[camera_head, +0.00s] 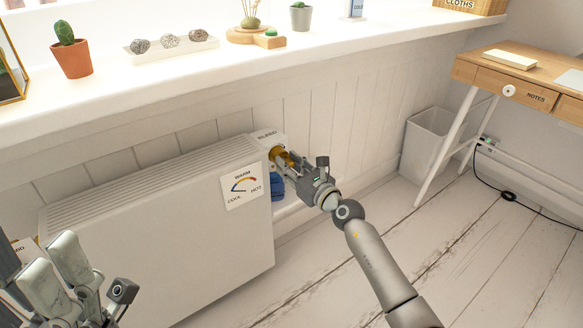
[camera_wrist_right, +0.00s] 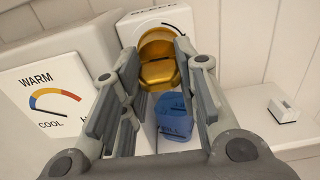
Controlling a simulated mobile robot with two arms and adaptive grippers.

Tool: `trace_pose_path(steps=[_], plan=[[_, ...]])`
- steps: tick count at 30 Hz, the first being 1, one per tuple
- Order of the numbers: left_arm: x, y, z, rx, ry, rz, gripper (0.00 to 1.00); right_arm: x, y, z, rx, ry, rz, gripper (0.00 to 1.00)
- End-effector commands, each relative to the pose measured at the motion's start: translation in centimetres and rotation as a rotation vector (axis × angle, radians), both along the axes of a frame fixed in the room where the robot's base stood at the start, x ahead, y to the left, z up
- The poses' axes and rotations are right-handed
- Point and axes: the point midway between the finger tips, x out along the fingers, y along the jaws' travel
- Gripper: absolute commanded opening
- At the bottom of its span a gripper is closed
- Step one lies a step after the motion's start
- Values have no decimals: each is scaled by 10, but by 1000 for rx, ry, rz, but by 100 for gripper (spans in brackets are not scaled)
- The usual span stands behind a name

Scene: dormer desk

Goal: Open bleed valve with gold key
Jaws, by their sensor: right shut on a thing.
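The gold key (camera_head: 281,158) is at the bleed valve box (camera_head: 267,139), a white box labelled BLEED on the radiator's right end. In the right wrist view the gold key (camera_wrist_right: 158,73) sits between my right fingers, against the white face of the valve box (camera_wrist_right: 135,24) under its curved mark. My right gripper (camera_head: 285,165) is shut on it; the fingers hide the key's sides. How deeply the key is seated cannot be seen. My left gripper (camera_head: 62,262) is at the lower left, in front of the radiator, partly cut off; its opening is unclear.
The white radiator (camera_head: 160,225) has a WARM/COOL/HOT dial card (camera_head: 243,186). A blue lettered object (camera_head: 277,186) is just below the key. A windowsill (camera_head: 200,72) with a potted cactus (camera_head: 73,58) overhangs. A bin (camera_head: 425,140) and desk (camera_head: 500,65) stand right.

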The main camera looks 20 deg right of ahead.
Motion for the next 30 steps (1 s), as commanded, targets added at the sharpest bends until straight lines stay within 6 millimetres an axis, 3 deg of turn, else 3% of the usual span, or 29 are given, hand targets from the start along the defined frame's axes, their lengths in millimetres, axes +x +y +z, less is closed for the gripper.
trace_pose_path(steps=[4, 5, 10, 22, 30], plan=[[0, 0, 0, 0, -3, 1, 54, 4, 1, 0, 0, 0, 0, 6], [0, 0, 1, 0, -5, 1, 54, 3, 1, 0, 0, 0, 0, 32], [0, 0, 2, -1, -9, 1, 54, 3, 1, 0, 0, 0, 0, 54], [2, 0, 1, -2, -4, 2, 54, 0, 0, -1, 0, 1, 0, 54], [1, 0, 1, 0, -4, 1, 54, -37, -13, -2, -2, 2, -1, 54]])
